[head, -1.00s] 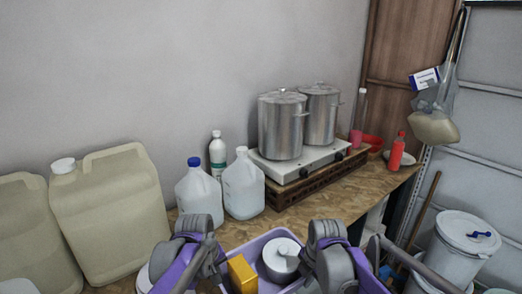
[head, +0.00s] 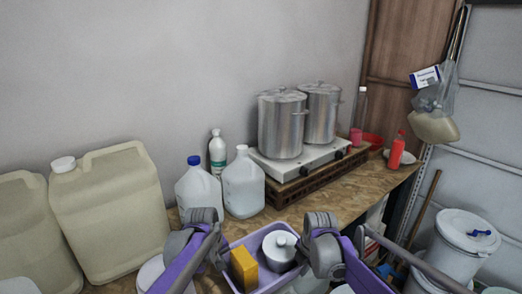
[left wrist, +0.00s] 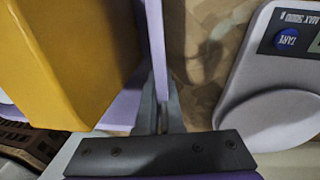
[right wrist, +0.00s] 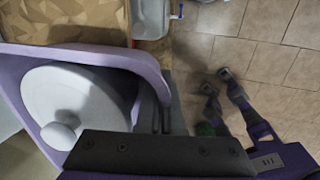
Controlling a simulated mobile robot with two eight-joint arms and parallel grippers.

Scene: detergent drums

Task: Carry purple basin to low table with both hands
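The purple basin (head: 262,236) is at the bottom middle of the head view, between my two arms. It holds a yellow box (head: 243,268) and a white lidded pot (head: 279,252). My left gripper (left wrist: 162,104) is shut on the basin's rim beside the yellow box. My right gripper (right wrist: 163,108) is shut on the opposite rim beside the pot's white lid. In the head view the fingertips are hidden behind my wrists. I cannot tell which surface is the low table.
A wood-topped table (head: 330,199) bears a burner (head: 300,166) with two steel pots, jugs and bottles. Large beige canisters (head: 110,220) stand at left. A white scale (left wrist: 265,105) lies by my left gripper. White lidded buckets (head: 462,240) stand at right. Tiled floor (right wrist: 245,45) shows clear patches.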

